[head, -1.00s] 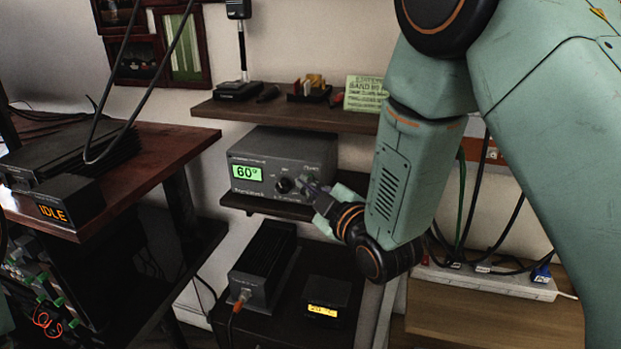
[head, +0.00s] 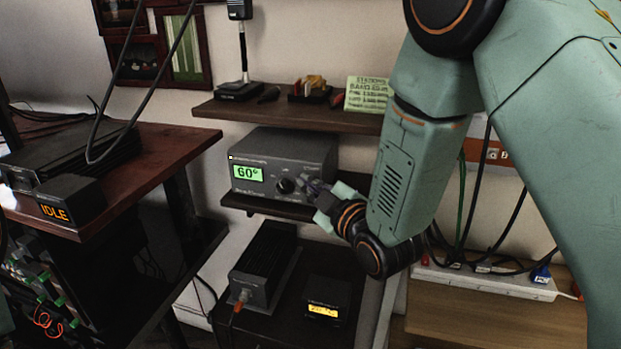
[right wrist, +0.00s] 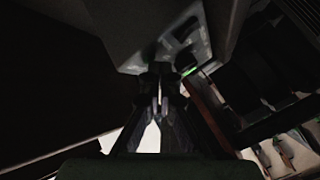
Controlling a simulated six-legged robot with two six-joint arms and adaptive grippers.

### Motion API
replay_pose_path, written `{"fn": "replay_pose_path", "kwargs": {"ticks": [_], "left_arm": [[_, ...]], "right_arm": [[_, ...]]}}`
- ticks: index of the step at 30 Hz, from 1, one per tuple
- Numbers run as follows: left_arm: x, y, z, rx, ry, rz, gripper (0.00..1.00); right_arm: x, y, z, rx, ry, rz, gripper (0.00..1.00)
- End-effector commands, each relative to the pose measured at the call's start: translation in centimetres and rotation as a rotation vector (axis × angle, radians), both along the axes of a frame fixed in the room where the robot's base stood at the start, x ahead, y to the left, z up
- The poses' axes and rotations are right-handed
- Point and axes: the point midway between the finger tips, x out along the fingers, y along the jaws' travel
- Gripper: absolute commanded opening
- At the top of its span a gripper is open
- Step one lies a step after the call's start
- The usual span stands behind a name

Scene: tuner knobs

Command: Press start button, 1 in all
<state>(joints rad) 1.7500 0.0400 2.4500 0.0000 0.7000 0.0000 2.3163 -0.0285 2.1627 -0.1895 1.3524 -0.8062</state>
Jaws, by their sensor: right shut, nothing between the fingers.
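A dark grey control box (head: 282,163) with a lit green display (head: 248,173) reading about 60 stands on the lower wall shelf. A round black knob (head: 285,186) sits right of the display. My right gripper (head: 308,186) is shut and empty, its fingertips at the front panel just right of the knob. The fingers hide that part of the panel, so I cannot make out the start button or tell contact. In the dark right wrist view, the closed fingers (right wrist: 158,75) point at the pale panel (right wrist: 182,42). My left gripper is not in view.
The upper shelf (head: 290,114) holds a green note (head: 366,94) and small items. Below are a black finned box (head: 263,262) and a small yellow-lit display (head: 323,310). A wooden desk (head: 165,147) with an IDLE display (head: 54,213) stands left.

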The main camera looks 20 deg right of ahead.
Motion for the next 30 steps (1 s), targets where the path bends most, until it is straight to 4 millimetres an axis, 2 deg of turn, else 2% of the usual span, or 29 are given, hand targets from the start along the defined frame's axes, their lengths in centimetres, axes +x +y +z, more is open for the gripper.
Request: {"fn": "replay_pose_path", "kwargs": {"ticks": [11, 21, 30], "left_arm": [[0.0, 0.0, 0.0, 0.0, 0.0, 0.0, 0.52], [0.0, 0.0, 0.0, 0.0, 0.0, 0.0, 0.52], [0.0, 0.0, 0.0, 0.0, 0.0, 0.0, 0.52]], "right_arm": [[0.0, 0.0, 0.0, 0.0, 0.001, -0.001, 0.0], [-1.2, 0.7, 0.0, -0.001, 0.0, 0.0, 0.0], [-1.3, 0.7, 0.0, 0.0, -0.001, -0.001, 0.0]]}}
